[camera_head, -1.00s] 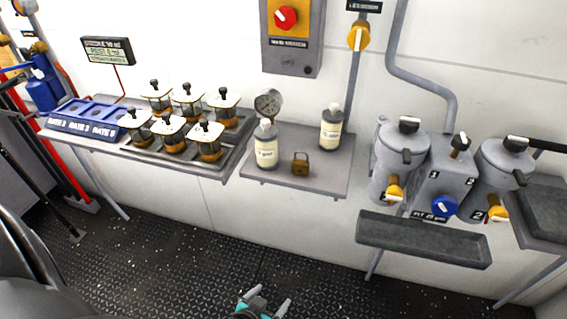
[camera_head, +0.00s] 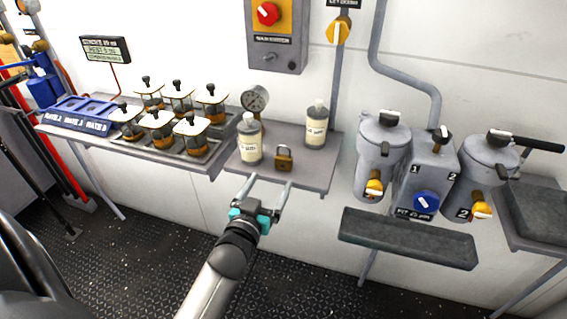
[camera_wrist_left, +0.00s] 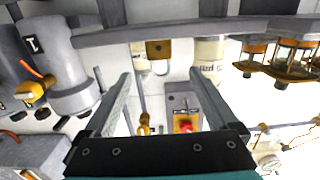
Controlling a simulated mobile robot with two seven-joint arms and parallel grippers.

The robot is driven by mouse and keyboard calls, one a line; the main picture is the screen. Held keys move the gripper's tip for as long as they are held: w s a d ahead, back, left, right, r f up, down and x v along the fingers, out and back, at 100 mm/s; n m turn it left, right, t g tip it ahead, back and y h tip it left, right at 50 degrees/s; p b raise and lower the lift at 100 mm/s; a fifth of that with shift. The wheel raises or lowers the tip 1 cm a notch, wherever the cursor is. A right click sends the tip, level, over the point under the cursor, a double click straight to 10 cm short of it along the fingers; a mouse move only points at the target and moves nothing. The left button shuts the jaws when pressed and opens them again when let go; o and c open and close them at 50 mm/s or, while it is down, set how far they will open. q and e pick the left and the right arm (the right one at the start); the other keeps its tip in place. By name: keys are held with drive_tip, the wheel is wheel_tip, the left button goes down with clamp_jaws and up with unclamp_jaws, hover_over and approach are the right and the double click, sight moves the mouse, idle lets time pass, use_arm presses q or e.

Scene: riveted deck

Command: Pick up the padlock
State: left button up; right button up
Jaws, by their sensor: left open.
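My left gripper (camera_head: 268,182) is open and empty, in front of the shelf edge and just short of the padlock. In the left wrist view the picture is upside down. There the padlock (camera_wrist_left: 158,49) shows past the tips of the two spread fingers, roughly centred between them, with a clear gap. My right gripper is not in view.
A white labelled bottle (camera_head: 249,145) stands close left of the padlock, and another bottle (camera_head: 315,128) stands behind right. A pressure gauge (camera_head: 255,99) is at the back. A rack of jars (camera_head: 160,130) is left; grey canisters (camera_head: 380,150) and a trough (camera_head: 405,240) are right.

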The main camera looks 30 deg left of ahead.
sight(283, 162)
use_arm(q)
drive_tip(key=x, duration=0.3)
drive_tip(key=shift+w+b, duration=0.3)
drive_tip(key=shift+w, duration=0.05)
drive_tip(key=shift+w+a, duration=0.1)
drive_tip(key=shift+w, duration=0.25)
drive_tip(key=b+x, duration=0.1)
drive_tip(key=x, duration=0.3)
drive_tip(key=shift+w+f, duration=0.1)
drive_tip(key=shift+w, duration=0.45)
drive_tip(key=c, duration=0.9)
clamp_jaws()
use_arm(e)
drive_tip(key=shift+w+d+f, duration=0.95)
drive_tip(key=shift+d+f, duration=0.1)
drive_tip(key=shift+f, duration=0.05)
